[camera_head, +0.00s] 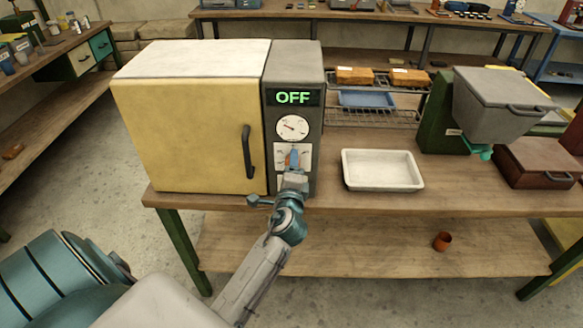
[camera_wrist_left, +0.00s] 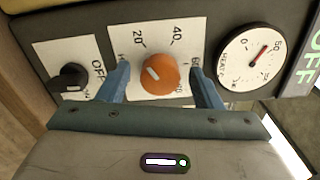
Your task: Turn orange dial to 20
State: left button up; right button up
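The orange dial (camera_wrist_left: 160,74) sits on a white scale plate (camera_wrist_left: 150,40) on the oven's grey panel. Its white mark points left and slightly up in the left wrist view, toward the low end, near the partly hidden label before 20. My left gripper (camera_wrist_left: 162,85) is open, with one blue finger on each side of the dial and a visible gap to both. In the head view my left gripper (camera_head: 293,160) is at the panel and mostly hides the dial. The oven display (camera_head: 294,97) reads OFF. My right gripper is not in view.
A black knob (camera_wrist_left: 70,77) with an OFF label is beside the dial, and a round gauge (camera_wrist_left: 252,55) is on its other side. The yellow oven door (camera_head: 190,130) has a dark handle (camera_head: 247,152). A white tray (camera_head: 382,170) stands right of the oven.

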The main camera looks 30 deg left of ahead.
pick_arm(q)
jog(key=b+v, duration=0.2)
jog(key=v, duration=0.8)
jog(key=shift+s+d+b, duration=0.2)
jog(key=shift+s+b, duration=0.1)
jog(key=shift+s, duration=0.05)
